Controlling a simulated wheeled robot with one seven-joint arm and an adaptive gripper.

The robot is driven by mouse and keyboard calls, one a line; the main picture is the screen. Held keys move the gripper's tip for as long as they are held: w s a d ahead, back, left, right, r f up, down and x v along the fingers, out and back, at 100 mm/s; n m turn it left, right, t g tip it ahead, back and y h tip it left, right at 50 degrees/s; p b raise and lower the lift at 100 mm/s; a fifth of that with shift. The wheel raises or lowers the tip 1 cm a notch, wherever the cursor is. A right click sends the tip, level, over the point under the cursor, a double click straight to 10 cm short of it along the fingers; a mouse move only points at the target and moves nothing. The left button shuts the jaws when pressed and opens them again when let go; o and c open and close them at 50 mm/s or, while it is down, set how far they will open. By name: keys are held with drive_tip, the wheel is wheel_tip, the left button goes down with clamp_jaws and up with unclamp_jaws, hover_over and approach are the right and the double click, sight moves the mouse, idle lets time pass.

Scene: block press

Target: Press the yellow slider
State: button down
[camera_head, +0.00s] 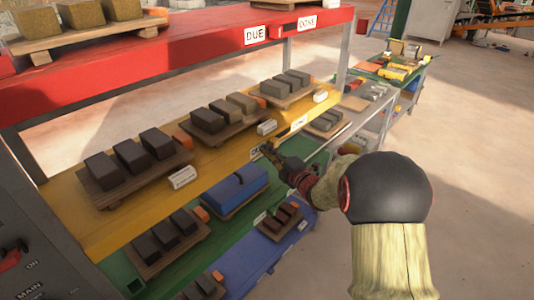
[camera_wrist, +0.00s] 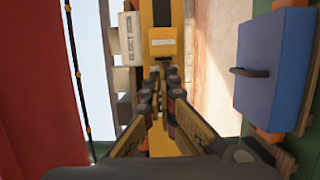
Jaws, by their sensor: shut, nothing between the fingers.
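My gripper (camera_head: 268,150) is shut and empty at the front edge of the yellow shelf (camera_head: 238,150), between two white labels. In the wrist view its fingertips (camera_wrist: 160,78) point along the yellow front edge. A yellow piece with a white plate (camera_wrist: 162,42) lies just beyond the fingertips, below a short dark slot. I cannot tell for sure whether this piece is the yellow slider or whether the fingers touch it. In the head view, my fingers cover much of the slider's place.
The red shelf (camera_head: 190,65) is above, with its own labels. Trays of dark blocks (camera_head: 131,155) stand on the yellow shelf. A blue block (camera_head: 235,188) sits on the green shelf below, and shows close right in the wrist view (camera_wrist: 270,70). Open floor lies to the right.

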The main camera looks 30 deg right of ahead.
sight(281, 133)
drive_tip(key=w+d+b, duration=0.1)
drive_tip(key=d, duration=0.2)
drive_tip(key=w+d+b, duration=0.1)
drive_tip(key=d+b, duration=0.1)
drive_tip(key=d, duration=0.1)
drive_tip(key=w+d+b, duration=0.1)
drive_tip(key=d, duration=0.2)
drive_tip(key=shift+w+d+f, duration=0.15)
drive_tip(key=shift+w+d, duration=0.1)
drive_tip(key=shift+d, duration=0.25)
drive_tip(key=shift+w+a, duration=0.1)
